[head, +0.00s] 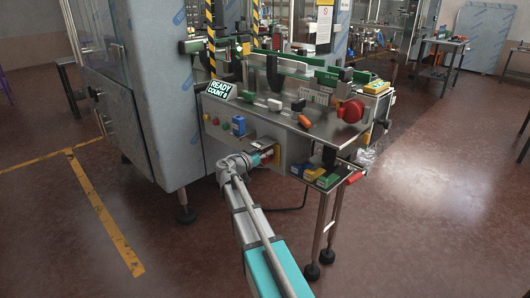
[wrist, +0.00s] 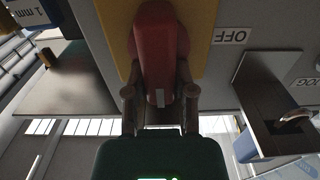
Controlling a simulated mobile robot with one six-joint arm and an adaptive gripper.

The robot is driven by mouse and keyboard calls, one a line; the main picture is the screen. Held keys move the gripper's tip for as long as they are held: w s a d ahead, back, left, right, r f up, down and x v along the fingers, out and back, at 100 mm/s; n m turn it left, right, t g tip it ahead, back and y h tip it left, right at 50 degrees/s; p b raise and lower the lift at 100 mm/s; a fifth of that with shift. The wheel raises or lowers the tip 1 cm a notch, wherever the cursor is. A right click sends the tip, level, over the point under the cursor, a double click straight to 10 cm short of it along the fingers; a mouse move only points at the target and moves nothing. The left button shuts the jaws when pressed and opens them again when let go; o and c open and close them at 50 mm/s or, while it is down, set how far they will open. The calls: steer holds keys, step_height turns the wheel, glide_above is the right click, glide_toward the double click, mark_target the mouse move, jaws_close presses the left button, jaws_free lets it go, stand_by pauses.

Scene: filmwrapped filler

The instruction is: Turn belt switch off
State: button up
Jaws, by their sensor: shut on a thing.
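The belt switch is a red handle (wrist: 158,45) on a yellow plate (wrist: 203,40), at the top middle of the wrist view. Its long side runs up and down the picture, with a pale mark at the near end. An OFF label (wrist: 231,36) is right of the plate, upside down. My gripper (wrist: 160,92) has one finger on each side of the handle and is shut on it. In the head view my gripper (head: 268,156) is at the machine's front panel (head: 222,138) and mostly hides the switch.
Right of the switch a metal bracket (wrist: 262,85) sticks out by a JOG label (wrist: 303,82).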

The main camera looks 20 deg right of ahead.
steer(key=shift+n, duration=0.3)
jaws_close()
steer(key=n, duration=0.4)
steer(key=shift+w+a+f, duration=0.1)
steer(key=shift+w+a, duration=0.05)
steer(key=shift+w, duration=0.25)
steer(key=n, duration=0.4)
steer(key=shift+w+a+f+b, duration=0.1)
steer(key=shift+w+f+b, duration=0.15)
steer(key=shift+b, duration=0.1)
steer(key=n, duration=0.5)
steer(key=shift+w+f+b, duration=0.2)
steer(key=shift+f+b, duration=0.05)
steer(key=shift+b, duration=0.05)
steer(key=n, duration=0.4)
steer(key=shift+f+b, duration=0.3)
steer(key=shift+n, duration=0.3)
steer(key=o, duration=0.9)
jaws_free()
